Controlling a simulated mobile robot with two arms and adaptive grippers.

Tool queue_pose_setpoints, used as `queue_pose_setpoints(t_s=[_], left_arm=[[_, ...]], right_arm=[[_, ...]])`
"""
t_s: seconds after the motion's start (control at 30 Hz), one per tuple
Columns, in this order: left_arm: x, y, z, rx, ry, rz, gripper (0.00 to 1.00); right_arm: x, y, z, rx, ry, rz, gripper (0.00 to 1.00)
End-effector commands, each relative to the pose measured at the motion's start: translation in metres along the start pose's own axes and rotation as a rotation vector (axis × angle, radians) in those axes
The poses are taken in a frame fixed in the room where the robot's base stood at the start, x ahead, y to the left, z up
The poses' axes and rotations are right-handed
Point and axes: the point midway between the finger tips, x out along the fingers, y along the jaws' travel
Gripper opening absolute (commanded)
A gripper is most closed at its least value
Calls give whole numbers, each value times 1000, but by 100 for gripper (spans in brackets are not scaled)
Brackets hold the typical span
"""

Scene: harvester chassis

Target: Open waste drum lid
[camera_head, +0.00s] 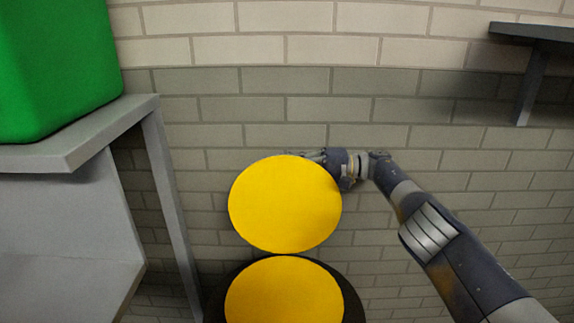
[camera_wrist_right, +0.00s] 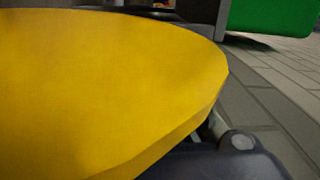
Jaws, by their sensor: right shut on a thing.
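The yellow round waste drum lid (camera_head: 285,204) stands raised and tilted up at the back of the drum, in the middle of the head view. The dark waste drum (camera_head: 213,306) is below it, with a yellow disc (camera_head: 284,297) inside its dark rim. My right gripper (camera_head: 318,156) is at the lid's upper right edge, shut on the lid, its fingers partly hidden behind it. In the right wrist view the lid (camera_wrist_right: 100,85) fills most of the picture, and part of my gripper shows under its edge. My left gripper is not in view.
A grey table (camera_head: 100,132) with a green bin (camera_head: 55,65) on it stands at the left. A dark shelf (camera_head: 535,33) is on the wall at the upper right. A brick wall (camera_head: 420,80) is behind the lid and my right arm.

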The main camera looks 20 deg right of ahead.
Motion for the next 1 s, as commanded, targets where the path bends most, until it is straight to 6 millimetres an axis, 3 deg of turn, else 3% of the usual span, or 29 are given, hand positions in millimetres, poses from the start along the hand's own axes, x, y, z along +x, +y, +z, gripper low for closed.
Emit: queue_pose_setpoints(t_s=[0.6, 0.63, 0.7, 1.0], left_arm=[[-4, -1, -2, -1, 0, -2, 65], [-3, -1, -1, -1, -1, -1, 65], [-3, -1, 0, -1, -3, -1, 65], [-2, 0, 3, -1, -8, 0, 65]], right_arm=[[-1, 9, 2, 47, 0, 9, 0], [-1, 9, 2, 47, 0, 9, 14], [-1, 9, 2, 47, 0, 9, 30], [-1, 12, 3, 51, -3, 14, 30]])
